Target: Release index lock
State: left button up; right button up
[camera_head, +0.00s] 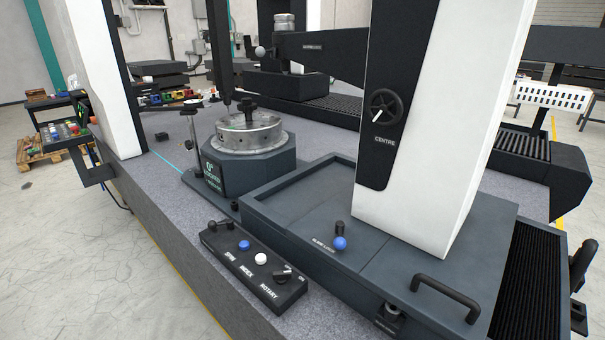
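A dark control box (254,266) lies on the granite bed in front of the rotary table. Its top carries a blue button (244,245), a white button (261,259) and a black selector knob (282,276). White lettering beside them seems to include INDEX and ROTARY; the rest is too small to read surely. A small dark lever or handle (219,226) shows at the box's far left end. The rotary table (250,150) stands behind, with a round metal part on top. Neither of my grippers is in view.
A dark carriage (310,200) with a blue-ended knob (339,242) and a black handle (445,298) is right of the box. A white column (440,130) rises from it. A slim post (190,140) stands left of the rotary table. Granite left of the box is clear.

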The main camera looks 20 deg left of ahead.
aim_at(212, 224)
jog(key=u, duration=1.2)
jog(key=i+j, duration=0.05)
